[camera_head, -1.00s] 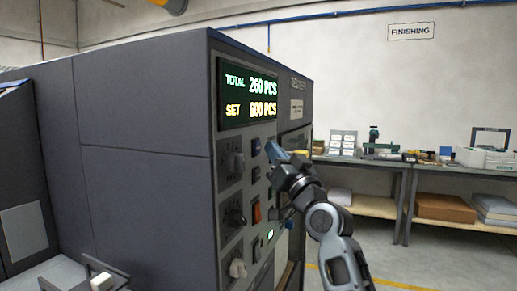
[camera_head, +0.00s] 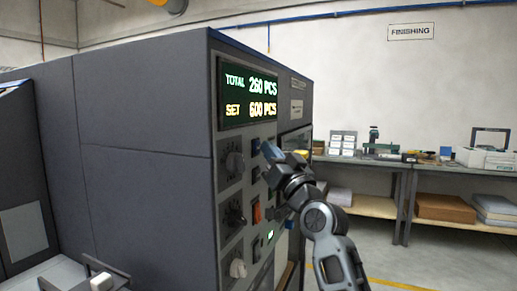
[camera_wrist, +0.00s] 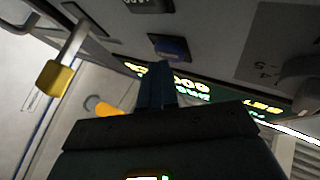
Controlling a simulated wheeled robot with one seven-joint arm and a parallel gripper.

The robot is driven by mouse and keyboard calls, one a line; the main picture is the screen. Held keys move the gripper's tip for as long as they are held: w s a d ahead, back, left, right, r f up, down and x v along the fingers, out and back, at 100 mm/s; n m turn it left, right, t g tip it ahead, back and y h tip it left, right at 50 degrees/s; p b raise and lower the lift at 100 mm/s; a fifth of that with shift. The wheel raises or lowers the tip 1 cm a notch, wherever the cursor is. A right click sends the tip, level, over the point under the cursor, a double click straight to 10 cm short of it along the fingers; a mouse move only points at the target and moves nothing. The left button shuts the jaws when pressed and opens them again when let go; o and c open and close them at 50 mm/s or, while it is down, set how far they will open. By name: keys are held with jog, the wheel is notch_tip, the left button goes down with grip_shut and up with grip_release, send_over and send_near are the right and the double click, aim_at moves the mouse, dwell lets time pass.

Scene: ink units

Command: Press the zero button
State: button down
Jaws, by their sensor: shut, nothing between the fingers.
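The grey machine panel carries a lit display (camera_head: 249,94) reading TOTAL 260 PCS and SET 600 PCS. A small dark-blue button (camera_head: 255,146) sits just below the display. In the wrist view, a blue button (camera_wrist: 171,46) in a dark frame lies just beyond my fingertips; its label is not readable, so I cannot confirm that it is the zero button. My gripper (camera_head: 267,149) is shut and empty, with its blue fingers close to the panel. It also shows in the wrist view (camera_wrist: 157,70), pointing at the blue button with a small gap apparent. Contact cannot be told.
Rotary knobs (camera_head: 234,162) run down the panel's left side. Workbenches (camera_head: 392,163) stand behind at the right.

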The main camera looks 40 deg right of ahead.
jog(key=shift+w+a, duration=0.2)
jog(key=shift+w, duration=0.2)
dwell(0.3)
jog(key=shift+s, duration=0.15)
jog(key=shift+s+d+b, duration=0.35)
jog(key=shift+s+b, duration=0.1)
jog(key=shift+s, duration=0.25)
jog(key=shift+s+d+b, duration=0.35)
jog(key=shift+s, duration=0.4)
jog(key=shift+s+d+b, duration=0.35)
jog(key=shift+s+b, duration=0.05)
jog(key=shift+s, duration=0.4)
jog(key=shift+s+d+b, duration=0.35)
jog(key=shift+s, duration=0.4)
